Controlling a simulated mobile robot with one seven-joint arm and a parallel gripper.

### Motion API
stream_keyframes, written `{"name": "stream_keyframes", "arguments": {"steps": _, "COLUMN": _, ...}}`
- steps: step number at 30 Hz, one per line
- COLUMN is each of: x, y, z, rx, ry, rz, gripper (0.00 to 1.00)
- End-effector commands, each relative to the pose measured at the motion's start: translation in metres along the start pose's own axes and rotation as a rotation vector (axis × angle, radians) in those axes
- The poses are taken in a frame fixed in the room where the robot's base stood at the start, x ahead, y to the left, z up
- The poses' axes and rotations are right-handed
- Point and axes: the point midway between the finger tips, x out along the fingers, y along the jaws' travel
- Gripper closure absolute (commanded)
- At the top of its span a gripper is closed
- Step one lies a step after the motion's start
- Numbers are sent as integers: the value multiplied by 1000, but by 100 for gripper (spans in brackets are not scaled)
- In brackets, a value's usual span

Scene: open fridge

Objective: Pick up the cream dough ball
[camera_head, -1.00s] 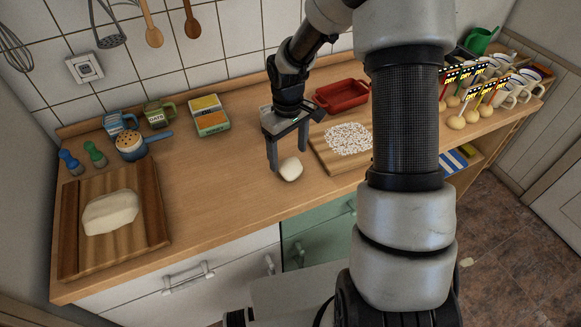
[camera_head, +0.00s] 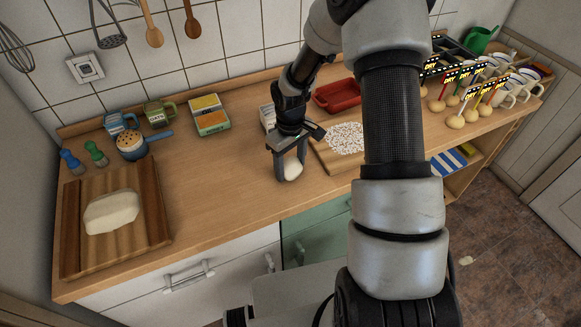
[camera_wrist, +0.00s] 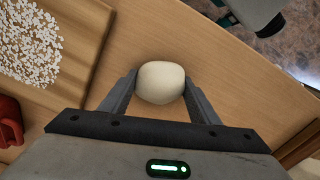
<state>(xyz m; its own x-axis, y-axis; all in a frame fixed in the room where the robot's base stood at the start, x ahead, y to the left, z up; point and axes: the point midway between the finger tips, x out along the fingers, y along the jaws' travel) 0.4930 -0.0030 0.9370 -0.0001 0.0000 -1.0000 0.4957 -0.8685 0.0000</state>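The cream dough ball (camera_head: 292,171) is a small, pale, rounded lump at the front part of the wooden counter. My gripper (camera_head: 291,172) points down over it, with one finger on each side. In the wrist view the dough ball (camera_wrist: 161,83) fills the space between the two fingertips of my gripper (camera_wrist: 160,84). No clear gap shows on either side, so the fingers look shut on it. The ball appears at counter height; whether it touches the wood is hard to tell.
A board with white grains (camera_head: 326,157) lies just right of my gripper, with a red tray (camera_head: 337,95) behind it. A board with a larger dough slab (camera_head: 72,247) is at the left. The counter (camera_head: 212,190) between is clear. The counter's front edge is close.

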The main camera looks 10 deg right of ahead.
Motion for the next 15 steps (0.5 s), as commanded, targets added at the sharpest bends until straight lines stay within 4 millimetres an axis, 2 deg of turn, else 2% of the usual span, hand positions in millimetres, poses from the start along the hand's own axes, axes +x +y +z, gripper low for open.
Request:
{"name": "stream_keyframes", "arguments": {"steps": 2, "x": 0, "y": 0, "z": 0, "rx": 0, "ry": 1, "rz": 0, "gripper": 72}}
{"name": "stream_keyframes", "arguments": {"steps": 9, "x": -3, "y": 0, "z": -1, "rx": 0, "ry": 2, "rz": 1, "gripper": 72}}
{"name": "stream_keyframes", "arguments": {"steps": 11, "x": -8, "y": 1, "z": -1, "rx": 0, "ry": 4, "rz": 2, "gripper": 72}}
{"name": "stream_keyframes", "arguments": {"steps": 15, "x": -32, "y": 1, "z": -1, "rx": 1, "ry": 5, "rz": 4, "gripper": 72}}
